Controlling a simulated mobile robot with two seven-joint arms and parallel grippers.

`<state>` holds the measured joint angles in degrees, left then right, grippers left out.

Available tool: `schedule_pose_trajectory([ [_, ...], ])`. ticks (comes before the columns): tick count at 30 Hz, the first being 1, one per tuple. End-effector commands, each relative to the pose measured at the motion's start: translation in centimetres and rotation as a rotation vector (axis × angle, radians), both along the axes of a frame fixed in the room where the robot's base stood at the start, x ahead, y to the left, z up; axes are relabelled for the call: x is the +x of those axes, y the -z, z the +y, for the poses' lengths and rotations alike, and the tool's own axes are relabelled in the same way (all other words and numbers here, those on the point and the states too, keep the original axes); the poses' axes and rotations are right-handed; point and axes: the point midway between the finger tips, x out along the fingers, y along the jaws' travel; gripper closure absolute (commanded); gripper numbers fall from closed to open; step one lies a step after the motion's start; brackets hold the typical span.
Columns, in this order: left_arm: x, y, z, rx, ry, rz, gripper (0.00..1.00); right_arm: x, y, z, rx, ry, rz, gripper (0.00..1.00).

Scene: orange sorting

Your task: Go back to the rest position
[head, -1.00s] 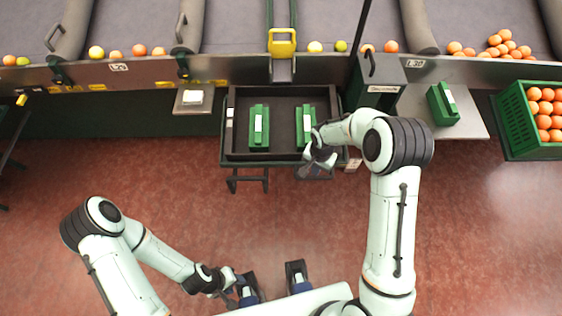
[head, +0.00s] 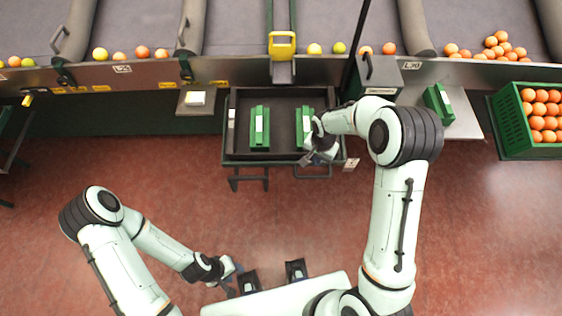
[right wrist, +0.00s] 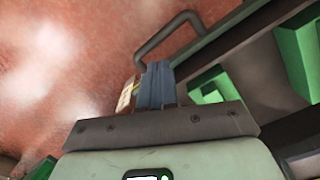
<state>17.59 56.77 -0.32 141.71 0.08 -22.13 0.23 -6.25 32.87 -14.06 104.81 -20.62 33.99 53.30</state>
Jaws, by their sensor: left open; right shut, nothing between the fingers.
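My right gripper (head: 318,158) is shut and empty. In the head view it is over the front right edge of the dark tray cart (head: 283,156), close to the right-hand green box (head: 306,128), which my arm partly covers. In the right wrist view its closed fingers (right wrist: 156,86) show in front of the cart's rim and handle. My left gripper (head: 232,272) is low at the left, above the red floor, away from the cart. It is small and dark there, and it is open with nothing seen in it.
A second green box (head: 259,127) stands in the cart. Another green box (head: 439,103) lies on a side shelf. A green crate of oranges (head: 507,125) is at the right. Conveyor lanes with fruit run along the back. The red floor (head: 300,225) between the arms is clear.

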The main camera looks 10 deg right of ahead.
Motion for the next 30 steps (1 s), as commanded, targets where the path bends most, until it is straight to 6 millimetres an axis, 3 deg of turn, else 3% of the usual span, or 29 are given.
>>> schedule_pose_trajectory([
  [11,-0.1,0.1,0.0,0.0,0.0,0.001,0.57,0.0,0.1,0.0,0.0,0.0,0.001,1.0],
  [14,-0.1,0.0,0.0,-0.001,0.001,0.002,0.57,-1.0,1.5,0.4,0.019,-0.024,0.015,1.0],
  [17,0.0,0.0,0.0,0.0,0.0,0.001,0.57,-3.7,4.9,1.7,0.077,-0.087,0.037,1.0],
  [21,0.0,-0.1,0.0,0.0,0.0,0.001,0.57,-10.5,11.0,4.8,0.201,-0.207,0.057,1.0],
  [24,0.1,-0.2,0.0,0.0,0.0,0.0,0.57,-16.0,14.0,6.9,0.274,-0.278,0.054,1.0],
  [27,0.1,-0.2,0.0,0.0,0.0,0.0,0.57,-20.9,15.4,8.7,0.319,-0.333,0.043,1.0],
  [30,0.1,-0.3,0.0,0.0,0.0,0.0,0.57,-24.1,15.8,9.8,0.337,-0.372,0.033,1.0],
])
